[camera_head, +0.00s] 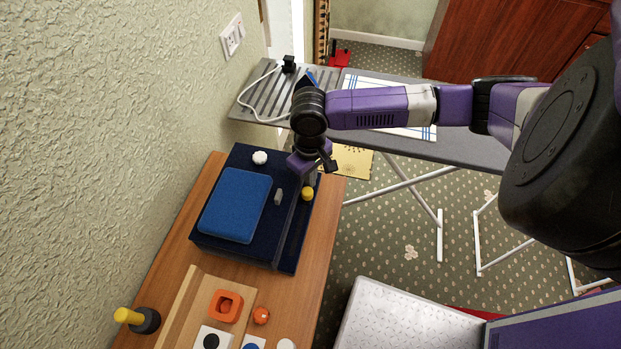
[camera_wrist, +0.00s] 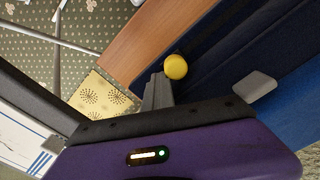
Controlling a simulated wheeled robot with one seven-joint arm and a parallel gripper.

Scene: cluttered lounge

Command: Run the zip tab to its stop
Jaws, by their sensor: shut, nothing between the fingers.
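A navy case (camera_head: 236,247) with a raised blue panel (camera_head: 237,205) lies on the wooden table. A round yellow knob (camera_head: 307,194) sits by the dark strip along its right side; it also shows in the wrist view (camera_wrist: 176,67). A small grey tab (camera_head: 278,197) stands between the panel and the strip, and appears in the wrist view (camera_wrist: 255,86). I cannot tell for sure which is the zip tab. My gripper (camera_head: 309,180) is shut and empty over the case's far right part. Its fingertips (camera_wrist: 157,90) are right beside the yellow knob; contact is unclear.
A white knob (camera_head: 260,158) is on the case's far end. Nearer on the table (camera_head: 330,215) are an orange block (camera_head: 226,306), an orange ball (camera_head: 261,316) and a yellow-handled item (camera_head: 135,318). A grey ironing board (camera_head: 465,150) stands behind; the wall (camera_head: 110,130) bounds the left.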

